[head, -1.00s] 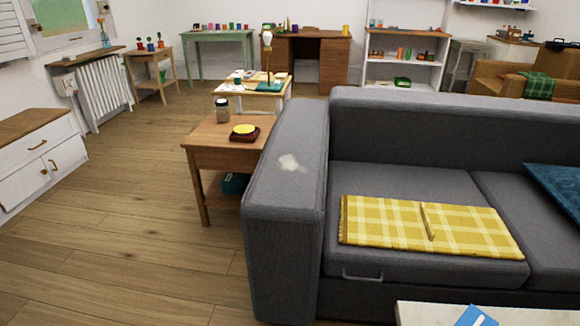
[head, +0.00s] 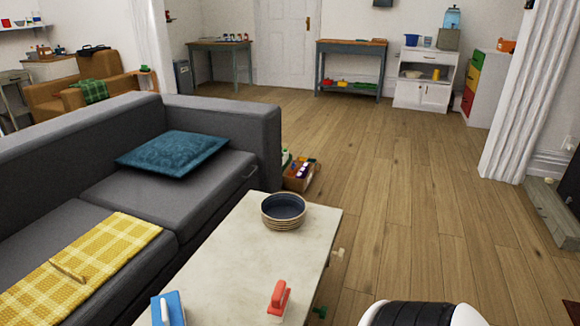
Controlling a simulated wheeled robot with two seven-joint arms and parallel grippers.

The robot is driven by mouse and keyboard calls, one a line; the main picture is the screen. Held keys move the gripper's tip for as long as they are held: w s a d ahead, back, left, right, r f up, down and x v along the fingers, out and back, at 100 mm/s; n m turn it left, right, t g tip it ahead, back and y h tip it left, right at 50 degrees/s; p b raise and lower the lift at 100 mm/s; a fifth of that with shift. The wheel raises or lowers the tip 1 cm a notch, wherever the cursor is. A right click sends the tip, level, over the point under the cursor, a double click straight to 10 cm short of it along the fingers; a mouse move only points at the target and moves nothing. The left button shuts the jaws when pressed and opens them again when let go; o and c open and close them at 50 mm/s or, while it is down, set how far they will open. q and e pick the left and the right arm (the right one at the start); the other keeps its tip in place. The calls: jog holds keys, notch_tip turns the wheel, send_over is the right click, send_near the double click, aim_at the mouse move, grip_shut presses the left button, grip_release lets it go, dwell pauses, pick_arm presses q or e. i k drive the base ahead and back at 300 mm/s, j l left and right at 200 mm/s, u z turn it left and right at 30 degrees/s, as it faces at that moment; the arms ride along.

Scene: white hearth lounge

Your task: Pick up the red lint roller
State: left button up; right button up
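Neither gripper is in view. A white and black part of my own body shows at the bottom right.
A dark-topped round bowl or stack of bowls (head: 284,210) stands at the table's far end. A grey sofa (head: 150,215) with a yellow checked blanket (head: 85,262) and blue cushion (head: 173,153) is at left. A box of items (head: 299,174) sits on the floor. Wood floor at right is open.

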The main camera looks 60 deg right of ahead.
aim_at(280, 297)
jog(key=k+l+z, duration=0.1)
jog(key=z, duration=1.45)
